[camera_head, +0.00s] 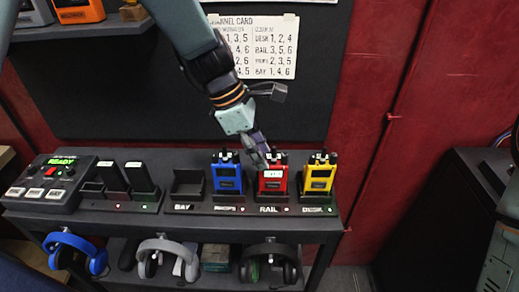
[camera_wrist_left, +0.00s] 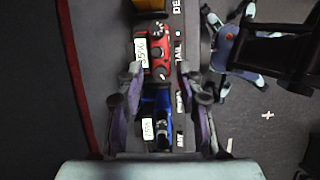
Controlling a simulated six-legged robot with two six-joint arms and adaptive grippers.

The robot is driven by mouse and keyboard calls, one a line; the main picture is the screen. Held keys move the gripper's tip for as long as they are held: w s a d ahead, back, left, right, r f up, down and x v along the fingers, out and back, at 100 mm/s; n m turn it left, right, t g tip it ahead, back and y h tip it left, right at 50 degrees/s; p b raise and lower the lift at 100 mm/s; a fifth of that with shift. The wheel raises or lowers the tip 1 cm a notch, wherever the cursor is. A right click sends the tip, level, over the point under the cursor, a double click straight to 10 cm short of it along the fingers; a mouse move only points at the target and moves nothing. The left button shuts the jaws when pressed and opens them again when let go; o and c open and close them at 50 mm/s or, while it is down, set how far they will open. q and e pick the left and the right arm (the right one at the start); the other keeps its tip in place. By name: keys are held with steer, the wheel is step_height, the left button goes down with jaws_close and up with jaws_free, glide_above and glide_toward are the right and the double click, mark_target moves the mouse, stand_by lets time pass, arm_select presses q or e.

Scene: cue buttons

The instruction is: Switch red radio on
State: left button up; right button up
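The red radio (camera_head: 272,184) stands upright in the charger slot labelled RAIL, between the blue radio (camera_head: 227,178) and the yellow radio (camera_head: 319,178). My left gripper (camera_head: 262,158) reaches down from above to the red radio's top, partly covering it. In the left wrist view the gripper's fingers (camera_wrist_left: 160,76) are spread apart, with the red radio (camera_wrist_left: 157,55) at their tips and the blue radio (camera_wrist_left: 155,108) between them, farther below. I cannot tell whether a finger touches the red radio. My right gripper is not in view; only part of my right arm shows at the right edge.
A control box (camera_head: 50,181) with a green READY display is at the far left. Headphones (camera_head: 268,262) hang below the shelf. A channel card (camera_head: 262,45) is on the back board.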

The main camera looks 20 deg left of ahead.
arm_select(q)
steer(key=shift+r, duration=0.15)
steer(key=v, duration=1.1)
steer(key=shift+r, duration=0.4)
steer(key=shift+s+a+f, duration=0.1)
steer(key=shift+s+a, duration=0.05)
